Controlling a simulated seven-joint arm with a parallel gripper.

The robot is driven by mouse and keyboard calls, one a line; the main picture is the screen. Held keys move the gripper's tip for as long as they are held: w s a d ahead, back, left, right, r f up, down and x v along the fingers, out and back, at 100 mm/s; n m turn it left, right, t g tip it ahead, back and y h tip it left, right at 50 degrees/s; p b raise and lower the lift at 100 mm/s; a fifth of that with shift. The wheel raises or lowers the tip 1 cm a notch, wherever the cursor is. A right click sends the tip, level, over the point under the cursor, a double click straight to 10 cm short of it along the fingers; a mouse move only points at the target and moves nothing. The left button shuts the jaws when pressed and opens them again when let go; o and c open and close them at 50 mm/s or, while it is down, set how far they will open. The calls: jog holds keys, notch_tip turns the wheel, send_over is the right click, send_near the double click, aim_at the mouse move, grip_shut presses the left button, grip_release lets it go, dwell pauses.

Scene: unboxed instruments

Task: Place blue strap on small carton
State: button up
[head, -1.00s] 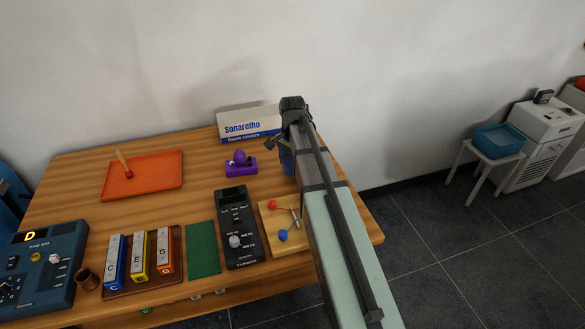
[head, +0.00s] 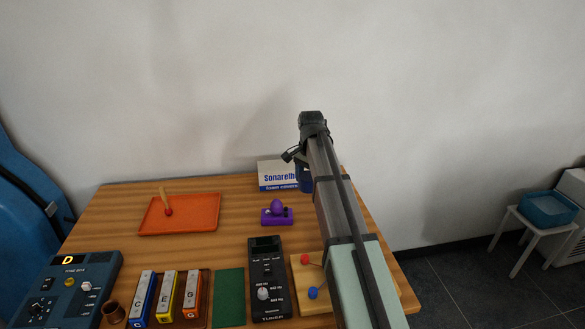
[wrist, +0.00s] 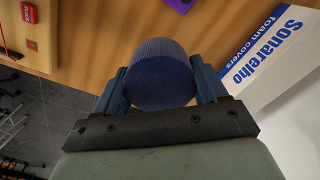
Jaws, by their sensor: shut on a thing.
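The small carton (head: 279,174) is a white box with a blue band and "Sonarelho" lettering at the back of the table. My arm covers its right end in the head view. In the wrist view the carton (wrist: 262,58) lies to the right of my gripper, apart from it. My gripper (wrist: 160,88) is shut on the blue strap (wrist: 162,78), a dark blue ribbed roll with a round end facing the wrist camera. In the head view my arm mostly hides the gripper and strap, which are at the carton's right end.
A purple holder with an egg-shaped piece (head: 277,213) stands in front of the carton. A black tuner (head: 267,282) and a wooden board with red and blue knobs (head: 308,270) are nearer. An orange tray (head: 180,216) lies left. Bare tabletop separates tray and holder.

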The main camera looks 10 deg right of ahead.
notch_tip(320, 180, up, 6)
jog(key=n, duration=0.1)
send_over(290, 164)
jog(key=s, duration=0.1)
jog(key=shift+n, duration=0.3)
jog(key=shift+w+f, duration=0.2)
jog(key=shift+f, duration=2.2)
jog(key=shift+w+f, duration=0.2)
jog(key=shift+f, duration=2.2)
jog(key=shift+f, duration=0.1)
jog(key=o, duration=1.1)
jog(key=shift+c, duration=0.2)
notch_tip(290, 164, up, 12)
jog(key=shift+d, duration=0.1)
